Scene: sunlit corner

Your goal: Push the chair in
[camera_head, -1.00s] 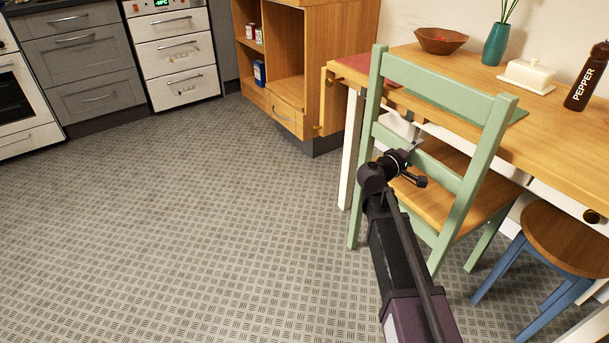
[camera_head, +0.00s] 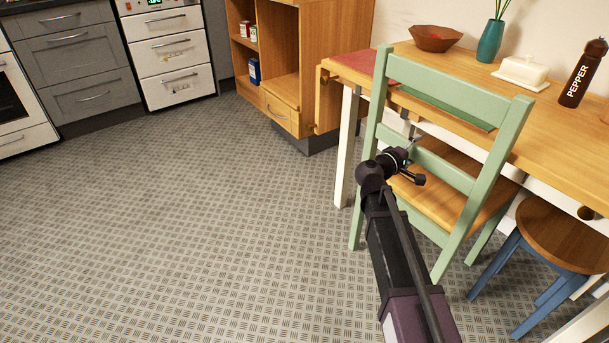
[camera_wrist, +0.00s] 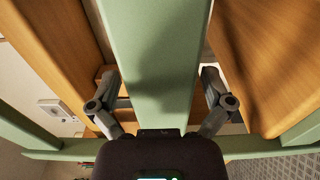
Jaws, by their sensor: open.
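The green chair (camera_head: 448,98) with a wooden seat (camera_head: 440,198) stands at the wooden table (camera_head: 545,128). Its back faces me and its seat is partly under the tabletop. My gripper (camera_head: 410,152) is at the chair back, around its middle slat. In the wrist view, the green slat (camera_wrist: 155,60) runs between the two spread fingers of my gripper (camera_wrist: 158,88), with gaps showing beside it. The far fingertips are partly hidden by the slat in the head view.
A blue-legged stool (camera_head: 560,235) stands close to the chair's right. A wooden shelf unit (camera_head: 300,75) is beyond the table's left end. A bowl (camera_head: 436,40), vase (camera_head: 491,40), butter dish (camera_head: 522,72) and pepper mill (camera_head: 583,72) are on the table. The floor at left is clear.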

